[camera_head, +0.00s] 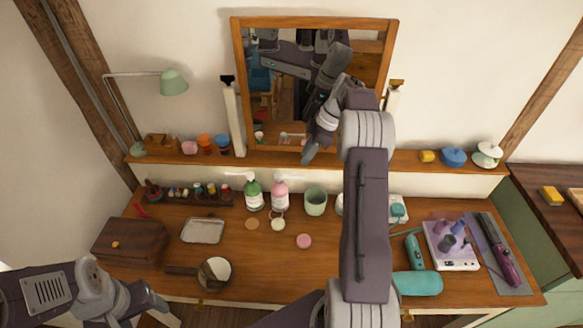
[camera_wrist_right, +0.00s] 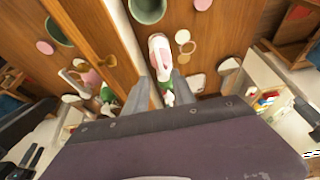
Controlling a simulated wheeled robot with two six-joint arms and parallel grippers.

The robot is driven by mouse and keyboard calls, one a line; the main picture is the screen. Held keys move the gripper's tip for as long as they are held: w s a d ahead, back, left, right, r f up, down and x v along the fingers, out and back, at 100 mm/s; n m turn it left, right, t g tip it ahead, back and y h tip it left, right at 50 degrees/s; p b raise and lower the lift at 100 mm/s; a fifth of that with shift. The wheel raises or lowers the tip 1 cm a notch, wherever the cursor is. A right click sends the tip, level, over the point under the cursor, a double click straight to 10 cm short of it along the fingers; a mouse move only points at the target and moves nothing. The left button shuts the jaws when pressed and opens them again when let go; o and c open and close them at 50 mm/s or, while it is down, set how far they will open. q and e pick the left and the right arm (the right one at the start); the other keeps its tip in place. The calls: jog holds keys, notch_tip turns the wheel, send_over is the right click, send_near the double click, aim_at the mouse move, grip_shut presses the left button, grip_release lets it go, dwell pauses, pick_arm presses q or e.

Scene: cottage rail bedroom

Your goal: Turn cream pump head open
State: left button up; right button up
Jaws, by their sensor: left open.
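Two pump bottles with white pump heads stand side by side at the back of the dressing table: a green one (camera_head: 253,195) and a pink one (camera_head: 280,196). I cannot tell which is the cream. My right gripper (camera_head: 309,153) hangs above and behind them, near the shelf edge. In the right wrist view its two fingers are apart with nothing between them held; beyond them show the pink bottle (camera_wrist_right: 161,57) with its white top and part of the green bottle (camera_wrist_right: 168,98). My left gripper (camera_head: 160,308) is open and empty at the table's front left, partly cut off.
A green cup (camera_head: 316,201) is right of the bottles; small round lids lie in front. A tray (camera_head: 203,231), wooden box (camera_head: 128,241) and round pan (camera_head: 215,270) stand left; hair tools (camera_head: 414,252) lie right.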

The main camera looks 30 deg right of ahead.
aim_at(291, 175)
jog(key=p+x, duration=0.1)
jog(key=x, duration=0.8)
jog(key=shift+w+a, duration=0.2)
jog(key=shift+w+a+f, duration=0.1)
jog(key=shift+a, duration=0.05)
grip_shut()
dwell(0.8)
